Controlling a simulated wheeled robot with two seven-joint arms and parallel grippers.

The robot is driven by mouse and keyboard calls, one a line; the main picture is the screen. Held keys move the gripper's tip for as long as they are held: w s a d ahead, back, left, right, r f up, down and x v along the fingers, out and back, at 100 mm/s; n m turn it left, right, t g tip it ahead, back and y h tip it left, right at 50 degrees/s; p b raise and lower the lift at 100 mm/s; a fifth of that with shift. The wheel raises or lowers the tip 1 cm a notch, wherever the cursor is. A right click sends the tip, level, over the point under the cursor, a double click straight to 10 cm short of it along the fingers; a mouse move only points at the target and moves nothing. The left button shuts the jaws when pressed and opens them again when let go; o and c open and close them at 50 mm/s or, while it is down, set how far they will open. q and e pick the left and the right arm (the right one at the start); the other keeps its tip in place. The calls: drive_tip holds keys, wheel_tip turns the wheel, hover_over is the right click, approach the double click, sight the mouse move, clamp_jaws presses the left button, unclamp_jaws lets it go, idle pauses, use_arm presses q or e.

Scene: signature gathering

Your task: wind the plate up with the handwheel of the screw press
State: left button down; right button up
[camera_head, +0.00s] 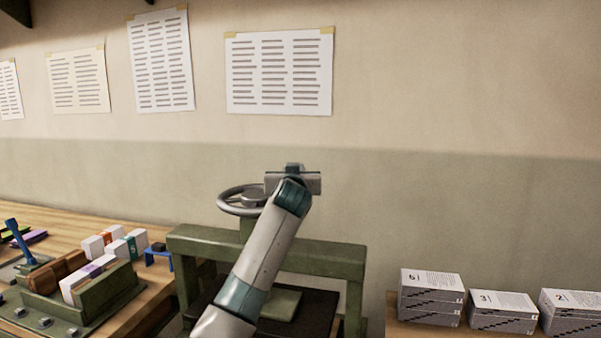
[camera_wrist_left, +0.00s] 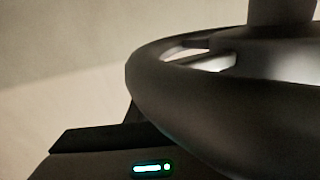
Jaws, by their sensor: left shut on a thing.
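The screw press has a green frame (camera_head: 335,254) with a grey handwheel (camera_head: 228,204) above its crossbeam. The wheel lies flat, and its right part is hidden by my left arm. My left gripper (camera_head: 278,184) is at the right side of the wheel, shut on its rim. In the left wrist view the dark handwheel rim (camera_wrist_left: 165,100) fills the right side, close to a gripper part with a lit strip. A flat green plate (camera_head: 283,304) shows low inside the frame above a dark bed, partly behind my arm. My right gripper is not in view.
A wooden bench (camera_head: 60,215) at left holds white and coloured blocks (camera_head: 115,243), a green holder (camera_head: 105,292) and a blue-handled tool (camera_head: 20,243). Paper stacks (camera_head: 430,298) stand on a shelf at right. Printed sheets (camera_head: 280,72) hang on the wall behind.

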use_arm(q)
drive_tip(key=shift+w+a+f, duration=0.1)
drive_tip(key=shift+w+a, duration=0.05)
drive_tip(key=shift+a, duration=0.3)
drive_tip(key=shift+w+a+f, duration=0.1)
drive_tip(key=shift+a, duration=0.35)
drive_tip(key=c, duration=1.6)
unclamp_jaws()
drive_tip(key=shift+s+a+y, duration=0.1)
drive_tip(key=shift+a+y, duration=0.15)
drive_tip(key=shift+y, duration=0.05)
drive_tip(key=shift+a, duration=0.45)
drive_tip(key=shift+d+r, duration=0.1)
drive_tip(key=shift+d, duration=0.25)
drive_tip(key=shift+s, duration=0.1)
